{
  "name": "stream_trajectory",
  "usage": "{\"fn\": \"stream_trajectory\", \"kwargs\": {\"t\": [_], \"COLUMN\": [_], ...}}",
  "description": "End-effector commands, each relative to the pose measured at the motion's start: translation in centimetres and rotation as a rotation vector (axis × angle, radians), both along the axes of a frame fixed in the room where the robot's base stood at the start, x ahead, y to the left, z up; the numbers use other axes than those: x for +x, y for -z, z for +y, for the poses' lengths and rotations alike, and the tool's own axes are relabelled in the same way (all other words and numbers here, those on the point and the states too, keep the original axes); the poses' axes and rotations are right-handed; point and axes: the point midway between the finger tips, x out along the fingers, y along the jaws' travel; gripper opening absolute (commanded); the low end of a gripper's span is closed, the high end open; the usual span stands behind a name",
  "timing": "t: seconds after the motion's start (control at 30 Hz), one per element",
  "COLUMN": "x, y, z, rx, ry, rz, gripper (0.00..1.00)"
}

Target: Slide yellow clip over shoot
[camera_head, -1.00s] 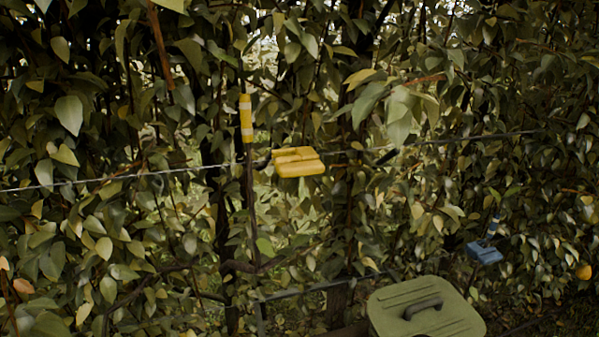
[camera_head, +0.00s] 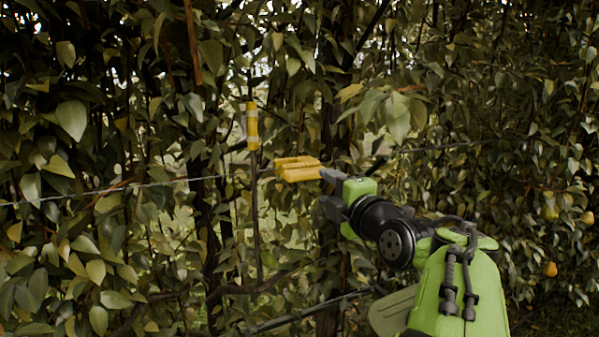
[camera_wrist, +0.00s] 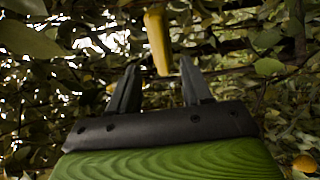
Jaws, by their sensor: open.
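The yellow clip (camera_head: 298,170) hangs at the wire in the middle of the head view, right of the shoot. The shoot (camera_head: 256,205) is a thin dark upright stem with a yellow and white band (camera_head: 252,127) near its top. The clip is beside the shoot, not around it. My gripper (camera_head: 325,187) is open at the clip's right end. In the wrist view the clip (camera_wrist: 157,40) shows as a yellow bar between and beyond the fingertips of my gripper (camera_wrist: 158,63). Whether a finger touches it, I cannot tell.
A wire (camera_head: 110,188) crosses the dense leaves behind. A green lid (camera_head: 388,312) shows low down, mostly hidden by my arm. Several yellow pears (camera_head: 550,269) hang at right. A larger leaf (camera_wrist: 30,40) is close at the left in the wrist view.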

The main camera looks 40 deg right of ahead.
Motion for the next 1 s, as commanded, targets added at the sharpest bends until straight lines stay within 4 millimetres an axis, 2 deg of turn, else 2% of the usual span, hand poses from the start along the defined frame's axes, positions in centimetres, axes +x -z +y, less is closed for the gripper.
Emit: {"fn": "stream_trajectory", "kwargs": {"t": [0.03, 0.2, 0.33, 0.5, 0.73, 1.0], "x": [1.3, 5.4, 7.9, 9.3, 9.4, 9.4], "y": [-0.4, -0.4, -0.3, -0.2, -0.1, -0.1], "z": [-0.3, -1.5, -2.2, -2.6, -2.7, -2.7], "rx": [0.003, 0.003, 0.003, 0.002, 0.002, 0.002], "ry": [-0.005, -0.004, -0.003, -0.001, 0.000, 0.000], "rz": [0.002, 0.002, 0.002, 0.000, 0.000, 0.000], "gripper": [0.49, 0.49, 0.49, 0.49, 0.49, 0.09]}}
